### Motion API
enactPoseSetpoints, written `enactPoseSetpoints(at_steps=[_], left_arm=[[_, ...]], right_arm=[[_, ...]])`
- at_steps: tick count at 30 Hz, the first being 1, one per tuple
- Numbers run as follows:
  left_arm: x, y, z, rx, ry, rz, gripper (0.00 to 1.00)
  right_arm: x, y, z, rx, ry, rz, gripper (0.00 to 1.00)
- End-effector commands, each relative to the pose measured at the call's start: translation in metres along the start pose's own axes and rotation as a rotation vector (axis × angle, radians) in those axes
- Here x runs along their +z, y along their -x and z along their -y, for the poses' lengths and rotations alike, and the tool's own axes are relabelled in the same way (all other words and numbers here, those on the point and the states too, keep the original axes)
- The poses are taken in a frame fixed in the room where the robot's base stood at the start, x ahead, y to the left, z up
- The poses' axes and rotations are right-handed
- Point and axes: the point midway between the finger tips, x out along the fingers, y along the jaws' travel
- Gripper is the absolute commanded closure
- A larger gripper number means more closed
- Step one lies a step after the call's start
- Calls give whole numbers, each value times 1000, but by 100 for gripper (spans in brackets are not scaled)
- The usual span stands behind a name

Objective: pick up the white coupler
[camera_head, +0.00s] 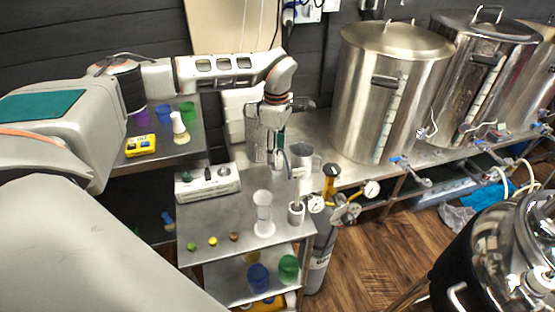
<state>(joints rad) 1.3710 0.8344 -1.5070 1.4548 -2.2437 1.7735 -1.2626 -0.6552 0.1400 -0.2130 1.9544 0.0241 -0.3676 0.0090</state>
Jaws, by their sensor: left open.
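I cannot single out the white coupler with certainty. A small whitish piece (296,212) stands upright near the right edge of the steel cart (215,218), beside a clear measuring cylinder (264,214). My left gripper (283,165) hangs down above the back right of the cart, open, with nothing visible between its fingers. It is above and behind the whitish piece and apart from it. A steel jug (302,160) behind the fingers is partly hidden. My right gripper is not in view.
A white instrument box (208,182) sits at the cart's back left. Small green (192,246), yellow (213,241) and brown (234,237) pieces lie in front. Steel kettles (390,95) line the back bench. A yellow-topped regulator (331,172) stands right of the cart.

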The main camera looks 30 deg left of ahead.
Motion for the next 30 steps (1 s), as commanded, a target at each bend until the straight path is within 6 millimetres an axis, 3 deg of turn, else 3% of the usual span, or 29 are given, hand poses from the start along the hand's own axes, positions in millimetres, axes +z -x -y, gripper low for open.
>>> enactPoseSetpoints(at_steps=[9, 19, 24, 30], left_arm=[[-2, -42, -6, -2, 0, 0, 52], [-2, -48, -7, 1, 0, 0, 52], [-2, -48, -7, 1, 0, 0, 93], [-2, -48, -7, 1, 0, 0, 93]], right_arm=[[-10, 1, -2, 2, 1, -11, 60], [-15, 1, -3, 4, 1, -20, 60], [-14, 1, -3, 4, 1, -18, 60], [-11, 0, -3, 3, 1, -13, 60]])
